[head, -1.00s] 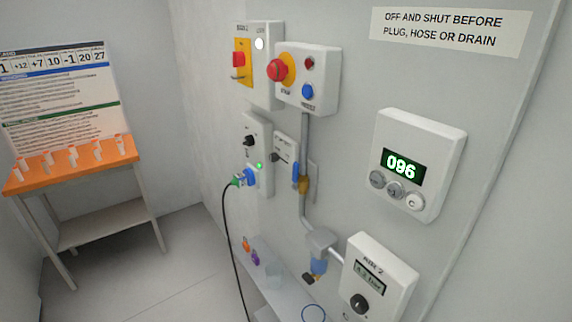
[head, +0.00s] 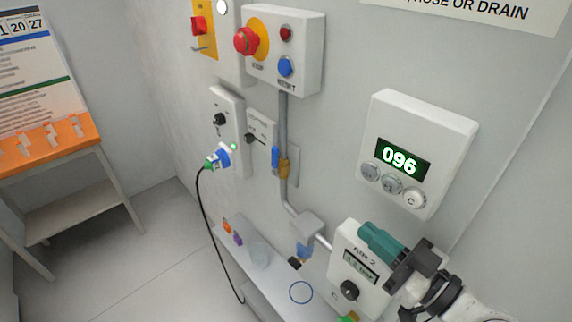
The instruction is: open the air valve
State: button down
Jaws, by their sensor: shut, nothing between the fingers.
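The air valve shows in the head view as a brass body (head: 284,168) on the grey vertical pipe. Its blue lever (head: 275,158) stands upright, roughly along the pipe, just left of it. My gripper (head: 368,233), with teal fingers, is at the lower right. Its fingers are shut and empty. They point up and left, in front of the AIR 2 box, well to the right of and below the valve. Nothing hides the lever.
The AIR 2 box (head: 349,290) with a black knob is partly behind my gripper. A display box (head: 440,125) reading 096 is above it. The red stop button box (head: 311,45) is above the valve. A black cable hangs from a blue plug (head: 223,158). A shelf (head: 283,284) lies below.

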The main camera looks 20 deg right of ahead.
jog(key=b+x, duration=0.4)
jog(key=x, duration=0.1)
jog(key=p, duration=0.3)
send_near(277, 157)
jog(key=x, duration=0.5)
jog(key=shift+r, duration=0.15)
jog(key=shift+p+x, duration=0.3)
jog(key=shift+x, duration=0.6)
